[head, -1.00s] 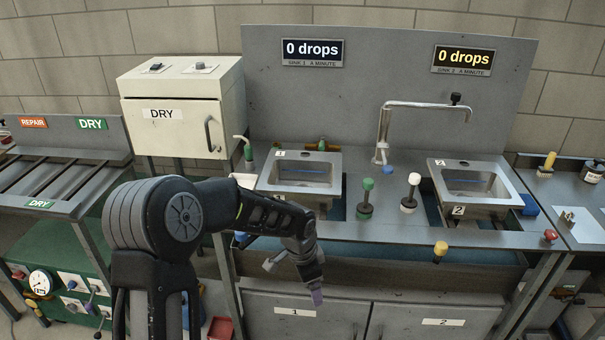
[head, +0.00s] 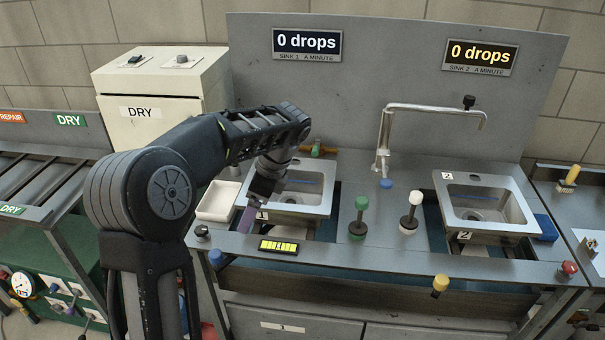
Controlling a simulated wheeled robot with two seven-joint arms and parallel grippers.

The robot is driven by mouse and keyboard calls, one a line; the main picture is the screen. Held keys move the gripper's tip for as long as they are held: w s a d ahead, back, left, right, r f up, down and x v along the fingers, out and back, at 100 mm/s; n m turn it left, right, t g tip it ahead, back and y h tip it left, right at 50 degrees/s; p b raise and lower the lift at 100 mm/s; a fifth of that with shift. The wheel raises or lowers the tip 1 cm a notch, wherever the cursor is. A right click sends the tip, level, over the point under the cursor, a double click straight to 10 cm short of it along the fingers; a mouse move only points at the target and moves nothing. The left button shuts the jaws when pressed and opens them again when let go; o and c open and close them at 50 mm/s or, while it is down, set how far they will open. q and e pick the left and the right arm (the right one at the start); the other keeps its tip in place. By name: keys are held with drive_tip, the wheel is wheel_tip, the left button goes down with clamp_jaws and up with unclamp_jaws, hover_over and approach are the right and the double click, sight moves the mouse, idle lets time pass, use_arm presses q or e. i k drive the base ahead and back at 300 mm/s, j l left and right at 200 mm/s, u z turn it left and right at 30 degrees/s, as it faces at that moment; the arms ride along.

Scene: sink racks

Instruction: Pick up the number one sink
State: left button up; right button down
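The number one sink (head: 325,190) is the left steel basin, set in an opening of the grey counter below the "SINK 1" sign. Its left side is partly hidden by my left arm. My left gripper (head: 249,216) points down at the sink's front left corner, with a purple fingertip showing. I see it from the side, so the gap between its fingers is hidden, and I cannot tell whether it touches the rim. The number two sink (head: 520,213) sits in the counter at the right. My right gripper is out of view.
Between the sinks stand a green-topped knob (head: 358,222), a white-topped knob (head: 409,214) and a tall faucet (head: 383,145). A white tray (head: 217,203) lies left of sink one. A small yellow-lit display (head: 278,247) is on the front counter edge. The "DRY" cabinet (head: 150,112) stands behind.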

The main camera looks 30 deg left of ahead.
sight(305, 199)
drive_tip(key=i, duration=0.95)
